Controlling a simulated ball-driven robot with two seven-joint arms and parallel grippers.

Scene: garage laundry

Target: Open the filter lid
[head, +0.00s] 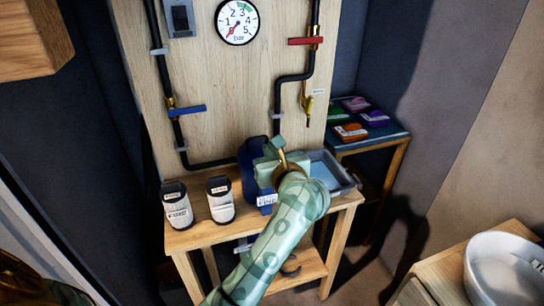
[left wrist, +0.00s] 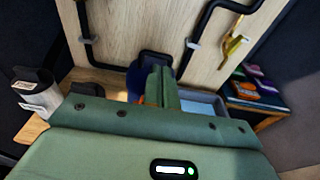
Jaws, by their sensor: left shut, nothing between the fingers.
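A dark blue container (head: 246,172) with a white label stands on the wooden bench, against the board; I take it for the filter. It also shows in the left wrist view (left wrist: 136,84), behind the fingers. My left gripper (head: 268,150) is shut and empty at the container's upper right side. In the left wrist view its shut fingers (left wrist: 161,88) overlap the container. I cannot tell whether they touch it. The gripper hides part of the container, and I cannot make out its lid clearly. My right gripper is not in view.
Two white canisters (head: 177,205) with dark tops stand left on the bench (head: 195,237). A grey water tub (head: 345,181) stands right of the gripper. Black pipes, a blue valve handle (head: 188,110), a red one (head: 305,41) and a gauge (head: 237,22) are on the board.

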